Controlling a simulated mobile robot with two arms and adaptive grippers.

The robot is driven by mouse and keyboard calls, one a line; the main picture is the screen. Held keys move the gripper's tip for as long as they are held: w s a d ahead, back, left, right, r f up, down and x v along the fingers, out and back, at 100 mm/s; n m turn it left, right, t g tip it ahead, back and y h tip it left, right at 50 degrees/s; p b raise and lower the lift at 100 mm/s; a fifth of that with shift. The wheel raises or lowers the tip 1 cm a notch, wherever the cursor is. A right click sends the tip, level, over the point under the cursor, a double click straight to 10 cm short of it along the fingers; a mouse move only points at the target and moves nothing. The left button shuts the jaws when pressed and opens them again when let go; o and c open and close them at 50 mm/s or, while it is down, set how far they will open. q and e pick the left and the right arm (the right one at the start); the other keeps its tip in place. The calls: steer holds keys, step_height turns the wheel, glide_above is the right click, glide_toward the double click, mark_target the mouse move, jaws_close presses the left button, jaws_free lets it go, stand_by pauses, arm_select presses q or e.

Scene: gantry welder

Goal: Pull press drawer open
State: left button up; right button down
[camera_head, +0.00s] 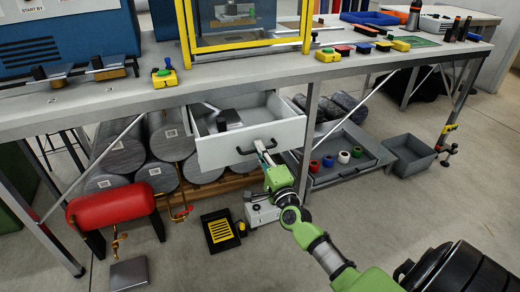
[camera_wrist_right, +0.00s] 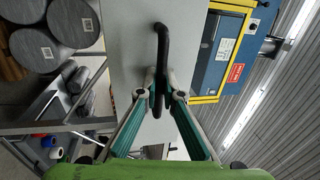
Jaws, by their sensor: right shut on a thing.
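The white press drawer (camera_head: 218,152) hangs under the workbench and stands open, its inside showing in the head view. A grey and black object (camera_head: 229,119) lies in it. The dark bar handle (camera_head: 243,151) is on the drawer's front; it also shows in the right wrist view (camera_wrist_right: 162,45) against the pale front panel (camera_wrist_right: 128,50). My right gripper (camera_head: 262,149) is at the handle, with its fingers closed around the bar in the right wrist view (camera_wrist_right: 159,92). The fingers hide part of the handle. My left gripper is not in view.
The workbench (camera_head: 250,83) carries a yellow-framed press (camera_head: 188,40) and several small buttons. A red tank (camera_head: 110,206) and grey cylinders (camera_head: 120,153) stand below left. A tray with coloured rolls (camera_head: 343,172) and a grey bin (camera_head: 408,158) are at right. Floor in front is partly clear.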

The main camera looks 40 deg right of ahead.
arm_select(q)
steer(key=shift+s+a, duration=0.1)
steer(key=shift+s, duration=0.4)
arm_select(e)
steer(key=shift+s+a, duration=0.15)
steer(key=shift+s, duration=0.25)
steer(key=c, duration=2.5)
jaws_free()
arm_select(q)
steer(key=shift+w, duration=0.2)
